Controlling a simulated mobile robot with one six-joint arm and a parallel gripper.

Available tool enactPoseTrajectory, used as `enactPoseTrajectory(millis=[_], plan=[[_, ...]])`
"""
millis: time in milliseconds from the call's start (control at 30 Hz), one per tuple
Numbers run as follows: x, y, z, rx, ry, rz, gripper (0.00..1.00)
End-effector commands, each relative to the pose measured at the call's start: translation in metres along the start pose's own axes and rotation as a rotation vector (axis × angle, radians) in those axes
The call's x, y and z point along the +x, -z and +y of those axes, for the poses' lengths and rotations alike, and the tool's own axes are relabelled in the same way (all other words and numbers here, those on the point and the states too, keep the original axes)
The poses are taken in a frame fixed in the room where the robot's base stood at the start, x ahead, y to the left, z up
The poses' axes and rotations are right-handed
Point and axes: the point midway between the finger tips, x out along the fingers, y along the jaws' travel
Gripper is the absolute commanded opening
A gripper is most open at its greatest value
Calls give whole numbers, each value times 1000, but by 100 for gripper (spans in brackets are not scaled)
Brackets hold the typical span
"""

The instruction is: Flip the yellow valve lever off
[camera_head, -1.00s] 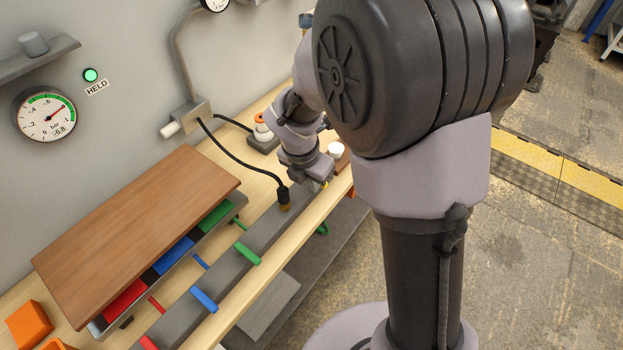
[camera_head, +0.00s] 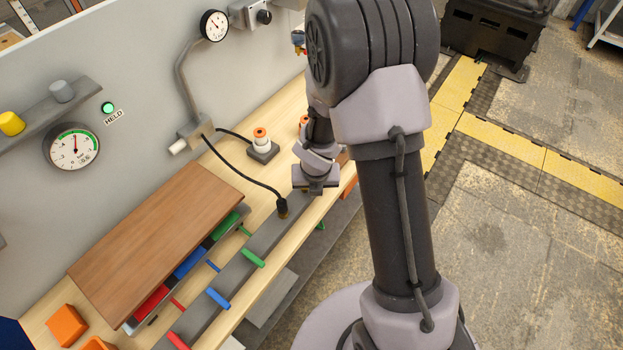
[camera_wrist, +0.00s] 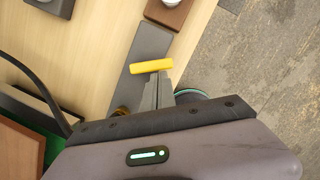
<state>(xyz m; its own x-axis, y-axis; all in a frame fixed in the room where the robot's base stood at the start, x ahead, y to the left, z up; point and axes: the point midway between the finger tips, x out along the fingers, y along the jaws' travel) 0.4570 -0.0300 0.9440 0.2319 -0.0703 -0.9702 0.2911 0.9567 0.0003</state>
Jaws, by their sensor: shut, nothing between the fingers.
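The yellow valve lever (camera_wrist: 151,67) shows in the wrist view, lying crosswise over the grey bar (camera_wrist: 150,45). One end reaches toward the bar's right edge. My gripper (camera_wrist: 160,78) is shut and empty, its fingertips right beside the near side of the lever; I cannot tell whether they touch it. In the head view my gripper (camera_head: 314,188) is low over the far end of the grey bar, and the lever is hidden behind it.
Green (camera_head: 253,257) and blue (camera_head: 218,298) levers stick out nearer. A wooden board (camera_head: 155,240) lies left. A brown block (camera_wrist: 170,12) stands beyond the lever.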

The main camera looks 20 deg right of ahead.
Motion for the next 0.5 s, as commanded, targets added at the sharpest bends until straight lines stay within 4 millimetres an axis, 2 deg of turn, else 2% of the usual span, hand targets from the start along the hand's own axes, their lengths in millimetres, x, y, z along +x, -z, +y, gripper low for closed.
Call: enactPoseTrajectory(millis=[33,500], plan=[[-7,-2,-2,-36,-8,3,0],[-1,-18,-11,-468,-119,2,0]])
